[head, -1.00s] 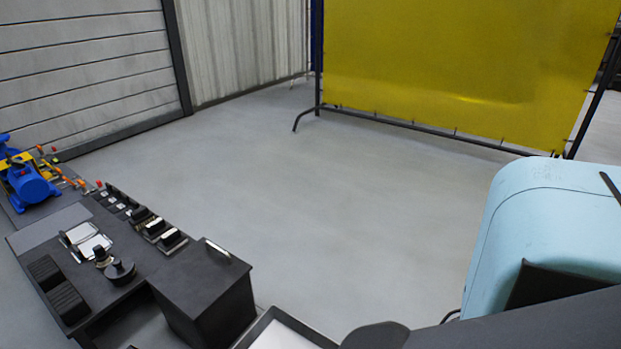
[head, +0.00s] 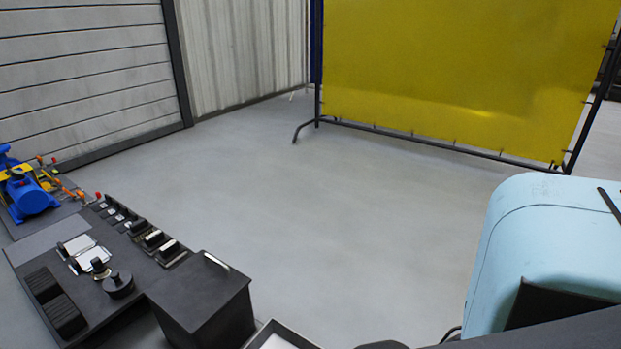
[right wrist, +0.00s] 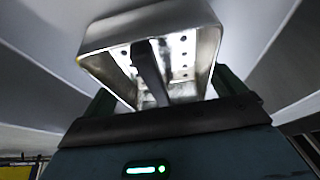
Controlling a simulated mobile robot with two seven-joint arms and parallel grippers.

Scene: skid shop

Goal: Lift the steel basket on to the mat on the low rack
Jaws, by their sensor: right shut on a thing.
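The steel basket (right wrist: 185,22) shows in the right wrist view, shiny, with a broad rim and holes in its wall. It is tilted in the picture, and a dark bar crosses its opening. My right gripper (right wrist: 162,95) is shut on the basket, at its near side. Exactly which part lies between the fingers is hard to make out. What is beneath the basket is hidden. My left gripper is not in view. I see neither the mat nor the low rack for certain.
A light-blue rounded body (head: 545,235) is at the right. A yellow screen (head: 460,75) stands behind. The grey floor (head: 350,220) between is clear.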

